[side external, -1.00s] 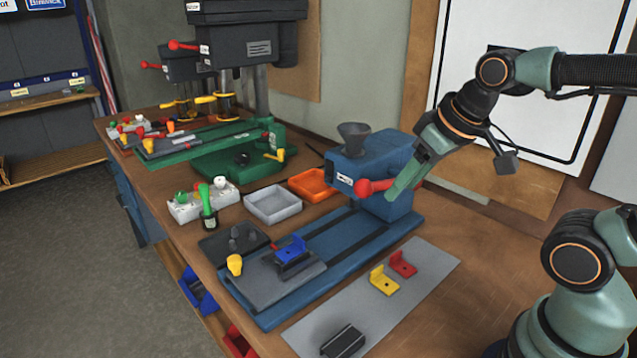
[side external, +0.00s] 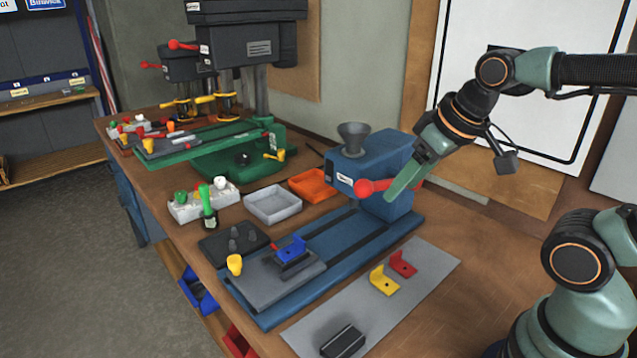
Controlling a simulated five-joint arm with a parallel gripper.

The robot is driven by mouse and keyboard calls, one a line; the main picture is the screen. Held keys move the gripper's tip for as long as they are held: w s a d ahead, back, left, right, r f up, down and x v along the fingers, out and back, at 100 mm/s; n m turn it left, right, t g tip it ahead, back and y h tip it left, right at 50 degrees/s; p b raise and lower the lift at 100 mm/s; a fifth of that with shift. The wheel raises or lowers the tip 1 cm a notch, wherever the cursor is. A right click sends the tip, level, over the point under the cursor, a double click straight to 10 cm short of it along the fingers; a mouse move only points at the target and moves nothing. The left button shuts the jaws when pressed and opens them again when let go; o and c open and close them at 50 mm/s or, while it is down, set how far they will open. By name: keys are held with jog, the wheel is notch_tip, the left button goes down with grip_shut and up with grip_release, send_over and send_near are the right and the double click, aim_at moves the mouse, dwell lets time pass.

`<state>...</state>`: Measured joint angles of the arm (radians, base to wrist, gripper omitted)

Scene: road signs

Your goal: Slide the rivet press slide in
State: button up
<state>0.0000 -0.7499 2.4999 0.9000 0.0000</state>
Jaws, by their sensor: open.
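The blue rivet press (side external: 368,165) stands at the back of its long blue base (side external: 360,262), with a grey funnel on top and a red ball-ended lever (side external: 368,187) at its front. The grey slide plate (side external: 262,287) sits at the front end of the base, away from the press head. A blue bracket (side external: 291,250) rests in a dark holder on the slide, and a yellow knob (side external: 235,264) stands at the slide's front left. My gripper (side external: 405,185) is open beside the press head, near the red lever; whether it touches the lever is unclear.
A grey mat (side external: 400,300) right of the base holds a yellow bracket (side external: 384,280), a red bracket (side external: 403,264) and a black block (side external: 343,341). Left are a dark pin tray (side external: 232,243), a grey tray (side external: 272,206), an orange tray (side external: 312,185) and a button box (side external: 204,203).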

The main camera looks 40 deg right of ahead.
jog(key=w+a+r+n+g, duration=0.1)
jog(key=w+a+r+n, duration=0.1)
jog(key=w+a+r, duration=0.3)
jog(key=n+g, duration=0.5)
jog(key=n, duration=0.2)
send_over(234, 259)
notch_tip(234, 259, down, 12)
notch_tip(234, 259, down, 12)
jog(key=shift+f, duration=0.1)
grip_shut()
dwell(0.6)
